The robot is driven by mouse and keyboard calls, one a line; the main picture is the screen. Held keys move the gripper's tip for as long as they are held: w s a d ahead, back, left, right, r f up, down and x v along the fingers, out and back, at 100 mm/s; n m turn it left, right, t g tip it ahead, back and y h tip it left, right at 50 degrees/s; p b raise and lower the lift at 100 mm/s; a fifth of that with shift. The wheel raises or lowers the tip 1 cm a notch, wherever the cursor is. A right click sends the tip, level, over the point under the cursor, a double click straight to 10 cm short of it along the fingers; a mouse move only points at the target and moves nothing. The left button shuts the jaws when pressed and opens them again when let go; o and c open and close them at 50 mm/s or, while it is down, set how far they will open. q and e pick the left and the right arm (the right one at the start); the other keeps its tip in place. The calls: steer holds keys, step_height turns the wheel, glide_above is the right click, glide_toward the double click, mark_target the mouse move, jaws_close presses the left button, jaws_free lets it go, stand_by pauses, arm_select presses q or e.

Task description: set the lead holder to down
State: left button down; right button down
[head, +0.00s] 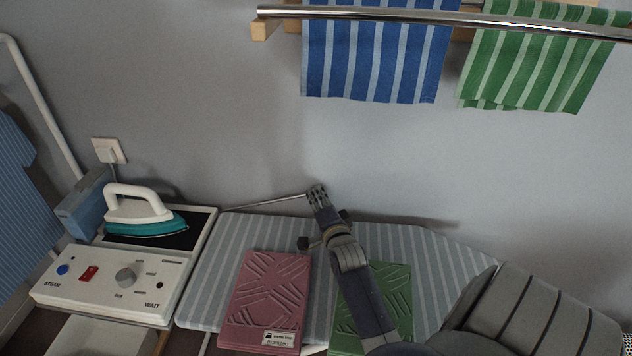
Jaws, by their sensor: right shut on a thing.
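The lead holder (265,202) looks like a thin metal rod. It runs from the back right corner of the ironing station out to the right, rising slightly, over the back edge of the ironing board. My right gripper (318,193) reaches up from the lower right and is shut on the rod's free right end. The fingers hide that end. My left gripper is not in view.
The ironing station (75,290) with its teal iron (145,218) stands at the left. Striped towels (375,50) hang from a rail (440,17) above.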

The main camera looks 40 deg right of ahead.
steer(key=shift+d+r, duration=0.1)
steer(key=shift+d, duration=0.05)
steer(key=c, duration=1.5)
jaws_free()
steer(key=shift+c, duration=0.2)
steer(key=shift+o, duration=0.7)
steer(key=shift+s, duration=0.1)
steer(key=v, duration=1.2)
